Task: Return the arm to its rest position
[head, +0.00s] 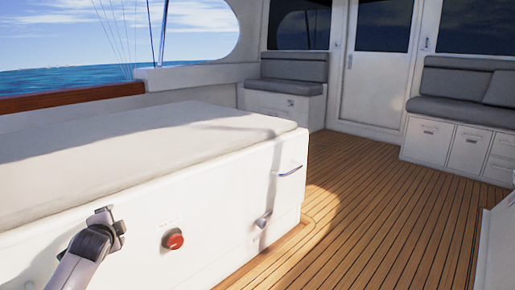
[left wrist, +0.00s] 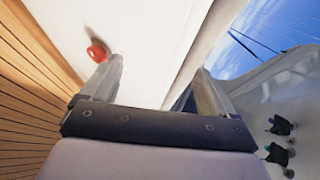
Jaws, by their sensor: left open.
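My left gripper (head: 108,222) is at the lower left of the head view, in front of the white engine box. In the left wrist view its two fingers (left wrist: 158,88) stand apart with nothing held between them. The engine box (head: 225,205) has a grey cushioned top (head: 150,150) that looks closed. A red button (head: 173,240) on its front face is to the right of the gripper and also shows in the left wrist view (left wrist: 97,52). My right gripper is not in view.
A chrome handle (head: 289,170) and a small latch (head: 263,218) stick out of the box front. The teak floor (head: 370,215) is clear to the right. Grey-cushioned benches (head: 465,112) and a white door (head: 376,85) are at the back.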

